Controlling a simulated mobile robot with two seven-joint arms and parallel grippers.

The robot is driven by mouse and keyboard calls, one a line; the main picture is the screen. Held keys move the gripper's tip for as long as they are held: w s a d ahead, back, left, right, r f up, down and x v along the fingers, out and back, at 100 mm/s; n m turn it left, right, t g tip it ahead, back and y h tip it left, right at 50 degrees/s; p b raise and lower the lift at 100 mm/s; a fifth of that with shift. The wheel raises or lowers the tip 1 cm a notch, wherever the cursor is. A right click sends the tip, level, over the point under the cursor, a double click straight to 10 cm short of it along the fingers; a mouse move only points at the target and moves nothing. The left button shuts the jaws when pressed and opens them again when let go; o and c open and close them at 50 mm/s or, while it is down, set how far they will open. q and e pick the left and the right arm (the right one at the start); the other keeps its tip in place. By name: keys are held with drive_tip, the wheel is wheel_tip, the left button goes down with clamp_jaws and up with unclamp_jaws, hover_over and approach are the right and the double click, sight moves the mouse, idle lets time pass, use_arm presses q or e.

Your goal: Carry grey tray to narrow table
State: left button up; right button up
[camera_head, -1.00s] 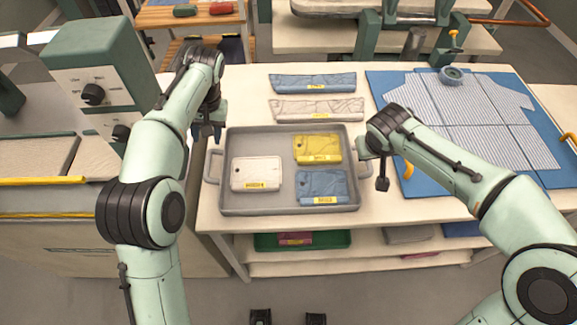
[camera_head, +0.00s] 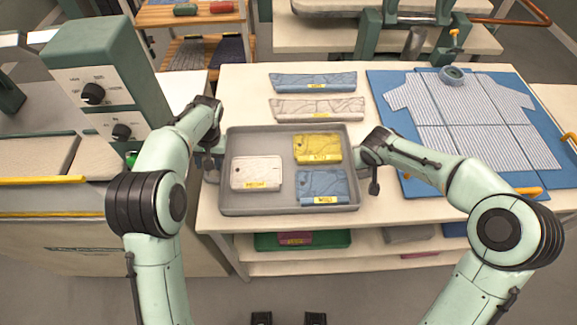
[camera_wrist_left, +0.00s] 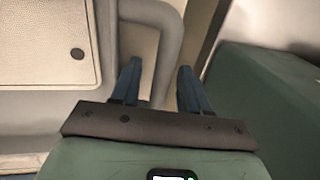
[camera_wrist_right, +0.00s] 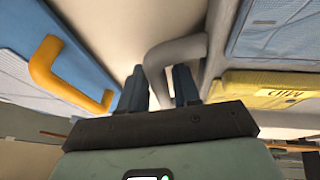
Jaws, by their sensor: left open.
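The grey tray (camera_head: 290,210) lies flat on the white table. It holds folded white (camera_head: 256,172), yellow (camera_head: 318,147) and blue (camera_head: 322,184) garments with yellow labels. My left gripper (camera_head: 211,168) is at the tray's left handle. In the left wrist view its fingers (camera_wrist_left: 160,88) are spread apart, with the handle (camera_wrist_left: 172,40) between them. My right gripper (camera_head: 366,170) is at the right handle. In the right wrist view its fingers (camera_wrist_right: 160,88) stand on either side of that handle (camera_wrist_right: 178,50), close to it. Whether they grip it is unclear. I cannot tell which surface is the narrow table.
Two folded garments, blue (camera_head: 314,82) and pale (camera_head: 318,108), lie behind the tray. A blue board (camera_head: 385,85) with a striped shirt (camera_head: 470,120) lies to the right. A green machine (camera_head: 105,75) stands on the left. A green tray (camera_head: 340,239) is on the shelf below.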

use_arm(q)
drive_tip(key=c, duration=0.5)
use_arm(e)
drive_tip(key=c, duration=0.5)
use_arm(q)
clamp_jaws()
use_arm(e)
clamp_jaws()
use_arm(q)
drive_tip(key=shift+r, duration=0.1)
use_arm(e)
drive_tip(key=shift+r, duration=0.15)
